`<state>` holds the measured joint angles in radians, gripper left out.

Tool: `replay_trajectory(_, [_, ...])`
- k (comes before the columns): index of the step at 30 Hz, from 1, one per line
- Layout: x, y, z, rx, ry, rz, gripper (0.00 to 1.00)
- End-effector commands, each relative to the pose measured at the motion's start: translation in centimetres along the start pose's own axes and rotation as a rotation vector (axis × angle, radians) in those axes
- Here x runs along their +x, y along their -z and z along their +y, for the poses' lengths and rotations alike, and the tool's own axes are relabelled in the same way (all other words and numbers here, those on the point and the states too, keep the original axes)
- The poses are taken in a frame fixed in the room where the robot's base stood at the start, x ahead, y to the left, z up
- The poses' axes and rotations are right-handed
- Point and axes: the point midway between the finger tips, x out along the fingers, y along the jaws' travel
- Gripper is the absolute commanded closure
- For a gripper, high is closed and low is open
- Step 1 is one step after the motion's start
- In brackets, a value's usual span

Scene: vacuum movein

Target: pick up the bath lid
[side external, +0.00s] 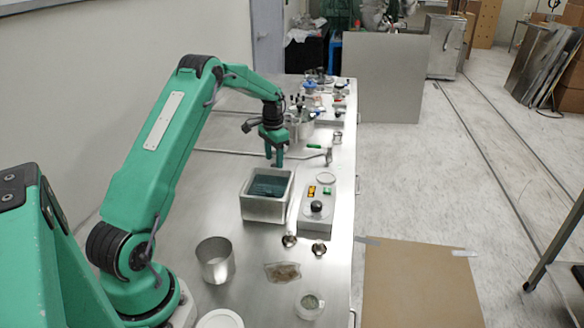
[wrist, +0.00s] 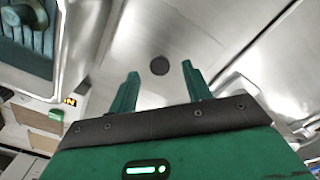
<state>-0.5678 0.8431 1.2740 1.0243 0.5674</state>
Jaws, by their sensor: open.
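My gripper (side external: 275,160) is over the steel bench, just behind the square metal bath (side external: 267,211). In the wrist view my gripper (wrist: 158,70) has its two green fingers apart, with nothing between them. A dark round disc (wrist: 160,66) shows beyond and between the fingertips on a flat metallic surface. It may be the bath lid's knob, but the lid's outline blends with the bench and I cannot make it out surely. The bath has a dark teal inside and also shows at the upper left of the wrist view (wrist: 55,70).
A control box (side external: 318,208) with a black knob stands right of the bath. A metal beaker (side external: 215,262), a small bag (side external: 283,272) and a jar (side external: 310,305) are nearer. Clustered glassware and tools (side external: 318,100) stand at the bench's far end.

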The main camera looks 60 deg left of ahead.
Motion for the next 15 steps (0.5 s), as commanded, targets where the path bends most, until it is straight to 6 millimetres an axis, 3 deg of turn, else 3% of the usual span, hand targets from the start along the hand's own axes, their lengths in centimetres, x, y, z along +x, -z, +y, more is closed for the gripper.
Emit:
replay_trajectory(6, [2.0,-0.1,0.0,0.0,-0.001,-0.001,0.51])
replay_trajectory(15, [2.2,0.0,0.0,0.0,0.0,0.0,0.51])
